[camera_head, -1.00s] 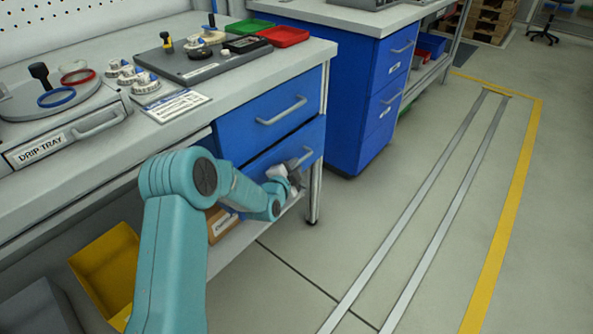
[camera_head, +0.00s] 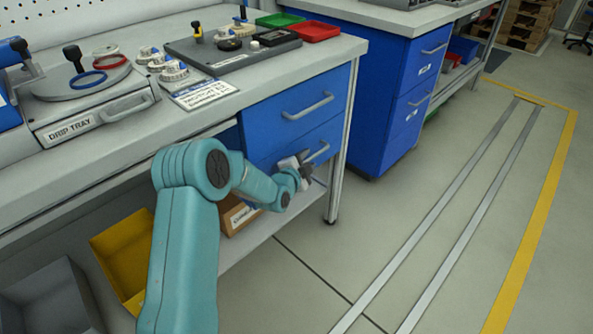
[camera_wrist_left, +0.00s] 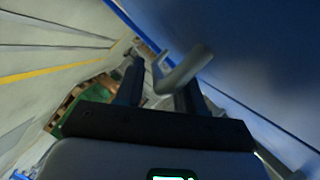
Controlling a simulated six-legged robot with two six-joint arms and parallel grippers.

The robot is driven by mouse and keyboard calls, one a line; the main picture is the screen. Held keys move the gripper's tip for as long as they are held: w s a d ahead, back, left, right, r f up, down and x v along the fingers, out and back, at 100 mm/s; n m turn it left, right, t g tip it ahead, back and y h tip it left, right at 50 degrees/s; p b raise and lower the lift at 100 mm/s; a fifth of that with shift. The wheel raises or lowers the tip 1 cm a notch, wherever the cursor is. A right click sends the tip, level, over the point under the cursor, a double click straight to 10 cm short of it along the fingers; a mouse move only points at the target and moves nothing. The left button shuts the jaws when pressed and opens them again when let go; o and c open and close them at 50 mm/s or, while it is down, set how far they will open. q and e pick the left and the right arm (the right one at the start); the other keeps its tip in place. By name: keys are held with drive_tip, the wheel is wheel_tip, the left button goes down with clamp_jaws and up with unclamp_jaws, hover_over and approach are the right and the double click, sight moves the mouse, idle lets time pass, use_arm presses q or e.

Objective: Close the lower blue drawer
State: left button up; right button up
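The lower blue drawer (camera_head: 265,166) is under the upper blue drawer (camera_head: 262,127) at the right end of the bench. Its front looks close to flush with the upper one; I cannot tell if a small gap remains. My left gripper (camera_head: 306,168) is at its grey handle (camera_head: 319,153) and partly hides the front. In the left wrist view the gripper (camera_wrist_left: 160,88) has its two dark fingers apart, with the handle (camera_wrist_left: 183,72) showing between and beyond their tips. I cannot tell if they touch it. My right gripper is in neither view.
The bench top (camera_head: 130,137) holds a drip tray (camera_head: 92,118) and other parts. A cardboard box (camera_head: 236,216) and a yellow bin (camera_head: 124,252) are below. A second blue cabinet (camera_head: 385,95) stands behind. The floor to the right is clear.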

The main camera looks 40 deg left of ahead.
use_arm(q)
drive_tip(key=p+v, duration=0.2)
drive_tip(key=v, duration=1.3)
drive_tip(key=shift+s, duration=0.15)
drive_tip(key=shift+d+r, duration=0.15)
drive_tip(key=s+d+f+g+h, duration=0.1)
drive_tip(key=d+f+g+h, duration=0.15)
drive_tip(key=d+f, duration=0.6)
drive_tip(key=d+f+g+h, duration=0.2)
drive_tip(key=d+f+h, duration=0.25)
drive_tip(key=d, duration=0.75)
drive_tip(key=s+d+f+n+g+h, duration=0.1)
drive_tip(key=s+d+f+n+g, duration=0.35)
drive_tip(key=s, duration=0.55)
drive_tip(key=s+d+f+n+g, duration=0.4)
drive_tip(key=s+f+n+g, duration=0.2)
drive_tip(key=s, duration=0.3)
wheel_tip(320, 180, up, 27)
drive_tip(key=p, duration=2.7)
